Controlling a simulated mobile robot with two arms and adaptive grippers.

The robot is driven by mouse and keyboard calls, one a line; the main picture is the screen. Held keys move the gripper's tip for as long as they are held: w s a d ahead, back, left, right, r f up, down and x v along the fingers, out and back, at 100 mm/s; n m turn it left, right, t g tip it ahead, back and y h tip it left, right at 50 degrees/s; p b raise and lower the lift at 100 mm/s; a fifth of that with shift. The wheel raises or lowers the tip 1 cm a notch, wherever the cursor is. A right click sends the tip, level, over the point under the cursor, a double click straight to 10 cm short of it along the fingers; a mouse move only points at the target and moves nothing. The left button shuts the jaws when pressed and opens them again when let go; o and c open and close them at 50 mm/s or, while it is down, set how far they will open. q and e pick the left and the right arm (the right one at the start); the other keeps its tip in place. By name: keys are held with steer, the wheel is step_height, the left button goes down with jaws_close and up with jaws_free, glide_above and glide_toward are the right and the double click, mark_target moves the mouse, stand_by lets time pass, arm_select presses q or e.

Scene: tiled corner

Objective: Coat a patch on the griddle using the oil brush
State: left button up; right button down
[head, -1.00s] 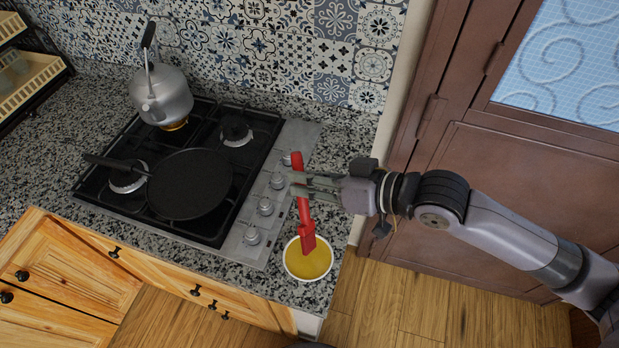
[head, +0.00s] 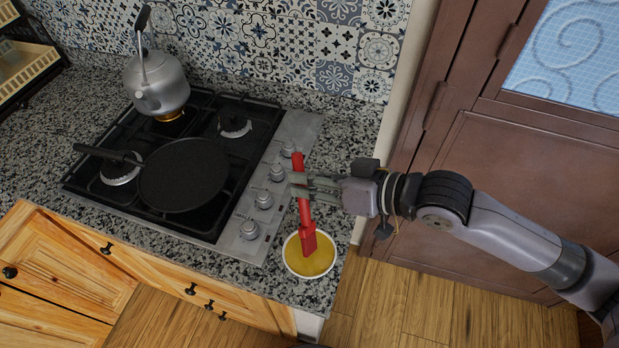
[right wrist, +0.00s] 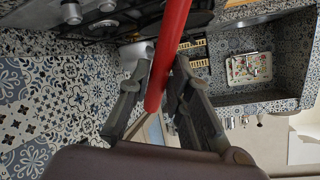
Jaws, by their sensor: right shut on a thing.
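The red oil brush (head: 304,205) is held by my right gripper (head: 300,186), which is shut on its handle. The brush points down and its head is over or in a white bowl (head: 288,262) of yellow oil; whether it touches the oil I cannot tell for sure. In the right wrist view the red handle (right wrist: 170,50) runs between the two fingers (right wrist: 158,90). The round black griddle pan (head: 184,176) sits on the stove to the left, its handle pointing left. My left gripper is not in view.
A grey kettle (head: 157,84) stands on the back burner with a glow under it. Stove knobs (head: 263,200) line the stove's right edge, close to the brush. The bowl is near the counter's front right corner. A brown door (head: 540,170) is at the right.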

steer(key=shift+f+b, duration=0.3)
steer(key=shift+f, duration=0.3)
stand_by(0.7)
steer(key=shift+s+f+p, duration=0.1)
steer(key=shift+f+p, duration=0.15)
steer(key=shift+p, duration=0.05)
stand_by(1.6)
step_height(320, 180, up, 8)
steer(key=p, duration=0.8)
steer(key=shift+f, duration=0.25)
stand_by(0.5)
